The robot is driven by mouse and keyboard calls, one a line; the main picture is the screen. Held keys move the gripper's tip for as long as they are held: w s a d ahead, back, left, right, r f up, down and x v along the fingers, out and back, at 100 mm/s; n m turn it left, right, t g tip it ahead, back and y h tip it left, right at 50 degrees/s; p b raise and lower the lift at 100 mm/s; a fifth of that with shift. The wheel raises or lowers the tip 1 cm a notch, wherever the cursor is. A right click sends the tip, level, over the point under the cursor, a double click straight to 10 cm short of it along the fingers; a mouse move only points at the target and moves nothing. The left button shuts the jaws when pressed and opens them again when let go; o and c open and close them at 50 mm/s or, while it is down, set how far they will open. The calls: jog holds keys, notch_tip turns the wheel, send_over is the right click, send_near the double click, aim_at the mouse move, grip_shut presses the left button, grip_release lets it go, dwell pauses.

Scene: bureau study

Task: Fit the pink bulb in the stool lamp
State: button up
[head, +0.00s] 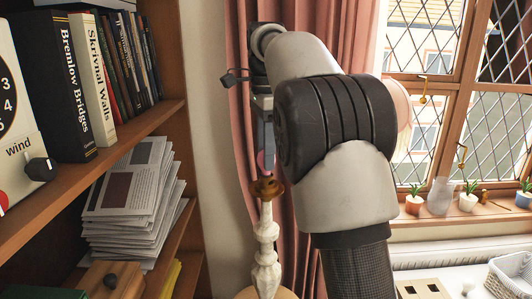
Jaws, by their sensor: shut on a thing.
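The pink bulb (263,162) shows as a small pink patch between my gripper and the lamp. My gripper (266,150) points down and is shut on it. My arm hides the right side of the gripper and part of the bulb. The stool lamp has a cream turned stem (266,238) with a brown socket (268,188) on top. The bulb is right at or just above the socket; I cannot tell whether it touches or sits inside. The lamp stands upright on a round wooden top (250,294) at the bottom edge of the view.
A wooden bookcase (150,120) with books and a stack of papers (132,200) stands close on the left. A pink curtain (335,40) hangs behind my arm. A windowsill (450,216) with small pots and a white surface with a basket (510,275) lie right.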

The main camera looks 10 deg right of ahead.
jog(key=shift+m, duration=1.6)
jog(key=o, duration=1)
jog(key=shift+r, duration=0.15)
jog(key=shift+w+a+r, duration=0.1)
jog(key=shift+r, duration=3.25)
